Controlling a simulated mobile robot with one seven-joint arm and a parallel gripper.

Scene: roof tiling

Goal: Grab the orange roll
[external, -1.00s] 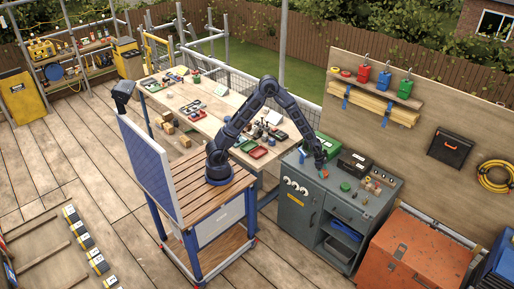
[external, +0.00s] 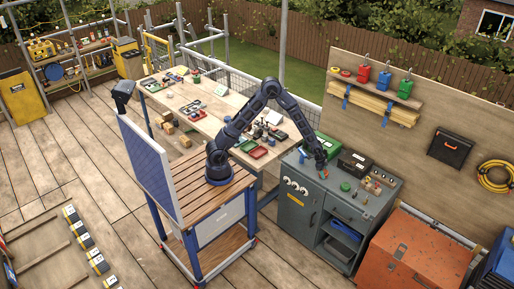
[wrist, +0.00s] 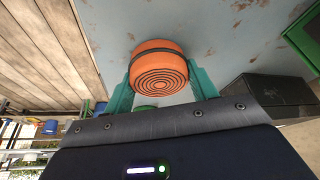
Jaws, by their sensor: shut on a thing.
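The orange roll (wrist: 158,68) has a dark band and ringed end face, and it sits between the two teal fingers of my gripper (wrist: 160,90) in the wrist view. My gripper is shut on the roll. In the external view my gripper (external: 321,168) is low over the top of the grey cabinet (external: 295,178), near its left side. The roll is too small there to tell clearly, and I cannot tell whether it still touches the cabinet top.
A green item (external: 345,186) and several small items are on the cabinet top to the right. A black box (external: 353,163) stands behind them. The workbench (external: 210,125) with trays lies to the left. An orange chest (external: 405,260) stands at the right.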

